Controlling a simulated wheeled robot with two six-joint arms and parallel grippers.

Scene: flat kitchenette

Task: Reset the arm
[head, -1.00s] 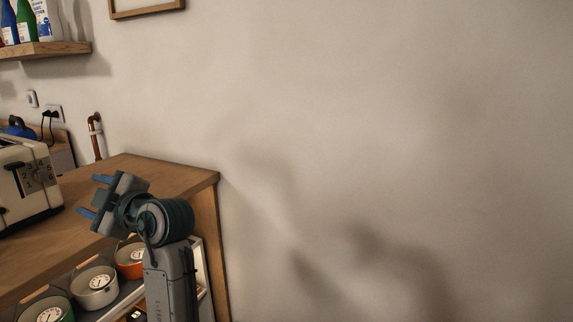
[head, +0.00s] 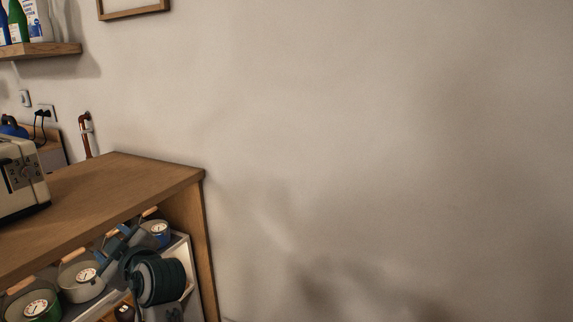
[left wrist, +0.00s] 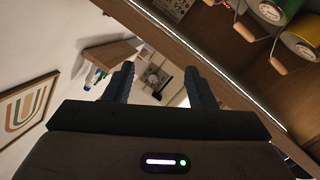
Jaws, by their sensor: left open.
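My left gripper (head: 116,243) shows in the head view at the lower left, in front of the open shelf under the wooden counter. In the left wrist view its two dark fingers (left wrist: 160,84) stand apart with nothing between them, so it is open and empty. My right gripper is in neither view.
The wooden counter (head: 110,184) carries a cream toaster (head: 22,180) at the left. Pots with dials, among them a grey one (head: 80,282), stand on the shelf below, close to my left gripper. A wall shelf (head: 40,51) holds bottles. The right side is bare wall.

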